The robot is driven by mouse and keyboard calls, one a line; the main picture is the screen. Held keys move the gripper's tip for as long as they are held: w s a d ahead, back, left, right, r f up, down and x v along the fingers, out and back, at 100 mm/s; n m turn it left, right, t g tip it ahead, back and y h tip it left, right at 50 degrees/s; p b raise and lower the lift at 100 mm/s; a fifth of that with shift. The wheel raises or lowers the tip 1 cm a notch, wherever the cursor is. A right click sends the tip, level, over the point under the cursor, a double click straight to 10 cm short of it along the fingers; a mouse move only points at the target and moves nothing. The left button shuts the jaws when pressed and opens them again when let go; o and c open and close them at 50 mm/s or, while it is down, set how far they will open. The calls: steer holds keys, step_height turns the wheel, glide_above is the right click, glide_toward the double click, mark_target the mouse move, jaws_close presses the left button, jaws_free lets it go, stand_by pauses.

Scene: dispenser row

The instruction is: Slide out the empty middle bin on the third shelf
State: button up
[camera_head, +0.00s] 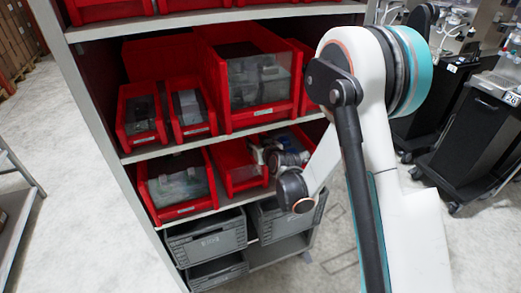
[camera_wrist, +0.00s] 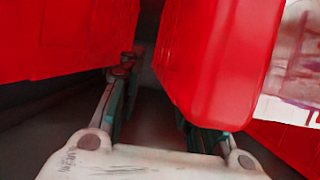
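The middle bin (camera_head: 236,168) on the third shelf is an open red box with no contents visible in the head view. Its right part is hidden behind my gripper (camera_head: 265,153), which is at the bin's upper right side. In the wrist view my gripper (camera_wrist: 155,98) has its fingers spread apart. The left finger lies in a dark gap between two red surfaces. The right finger partly disappears behind a red rounded bin corner (camera_wrist: 222,70). I see clear space beside the left finger, and cannot tell whether the right one touches the bin.
A red bin with a clear front (camera_head: 178,186) stands left of the middle bin. Another red bin (camera_head: 298,140) on the right is mostly hidden by my arm. More red bins (camera_head: 137,118) fill the shelf above. Grey crates (camera_head: 207,238) sit below. Open floor lies left.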

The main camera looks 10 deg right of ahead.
steer(key=shift+b+x, duration=0.3)
steer(key=shift+x, duration=1.15)
jaws_close()
